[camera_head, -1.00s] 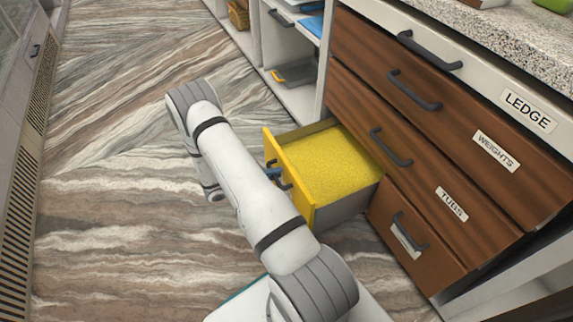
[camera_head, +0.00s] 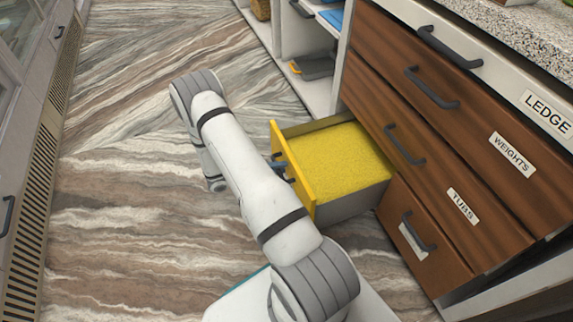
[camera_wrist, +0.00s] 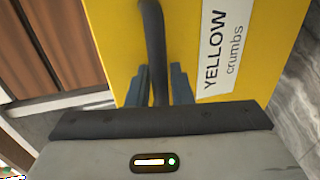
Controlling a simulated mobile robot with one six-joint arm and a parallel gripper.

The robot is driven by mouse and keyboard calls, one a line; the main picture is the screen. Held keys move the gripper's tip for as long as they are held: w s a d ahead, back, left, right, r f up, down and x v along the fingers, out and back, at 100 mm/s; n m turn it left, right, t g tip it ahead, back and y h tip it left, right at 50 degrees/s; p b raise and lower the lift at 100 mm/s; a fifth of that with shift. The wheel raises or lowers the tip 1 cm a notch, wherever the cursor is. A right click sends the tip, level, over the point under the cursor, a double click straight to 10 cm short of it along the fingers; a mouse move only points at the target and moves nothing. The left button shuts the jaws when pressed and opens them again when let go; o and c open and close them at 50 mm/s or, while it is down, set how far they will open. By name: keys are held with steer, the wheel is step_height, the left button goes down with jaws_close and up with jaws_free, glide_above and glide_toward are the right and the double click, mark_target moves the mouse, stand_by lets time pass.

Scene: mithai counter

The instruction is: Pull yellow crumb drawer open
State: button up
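The yellow crumb drawer (camera_head: 294,178) stands well out from the cabinet, with yellow crumbs (camera_head: 335,155) filling its grey-sided box. Its yellow front fills much of the wrist view and carries a "YELLOW crumbs" label (camera_wrist: 222,48). The dark bar handle (camera_wrist: 154,40) runs down between the two blue-grey fingers of my gripper (camera_wrist: 160,86), which are closed around it. In the head view my arm hides most of the gripper; only a small part shows at the drawer's handle.
Shut brown drawers sit beside and above it, including "TUBS" (camera_head: 463,206) and "WEIGHTS" (camera_head: 512,154). Open shelves (camera_head: 300,88) stand beyond the drawer. The streaked floor (camera_head: 120,200) is clear out to a grey vented unit (camera_head: 38,190) at the left.

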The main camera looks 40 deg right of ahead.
steer(key=p+v, duration=0.2)
steer(key=v, duration=0.6)
stand_by(0.4)
steer(key=s+a+r+y+p, duration=0.15)
steer(key=r+p, duration=0.35)
steer(key=r, duration=0.6)
steer(key=s+a+r+g+y+p, duration=0.1)
steer(key=r+y+p, duration=0.3)
steer(key=r, duration=0.8)
steer(key=s+a+r+y+p, duration=0.15)
steer(key=r+p, duration=0.35)
steer(key=r, duration=0.6)
steer(key=s+a+r+n+t+y+p, duration=0.1)
steer(key=s+r+p, duration=0.3)
steer(key=r, duration=0.7)
steer(key=s+a+r+t+y+p, duration=0.4)
steer(key=r+p, duration=0.5)
steer(key=r, duration=0.3)
steer(key=s+a+r+n+t+y+p, duration=0.1)
steer(key=s+r+p, duration=0.5)
steer(key=r, duration=0.6)
steer(key=shift+s+a+r+n+t+y, duration=0.25)
steer(key=shift+a+t+y, duration=0.45)
steer(key=shift+a+y, duration=0.5)
steer(key=shift+w, duration=0.15)
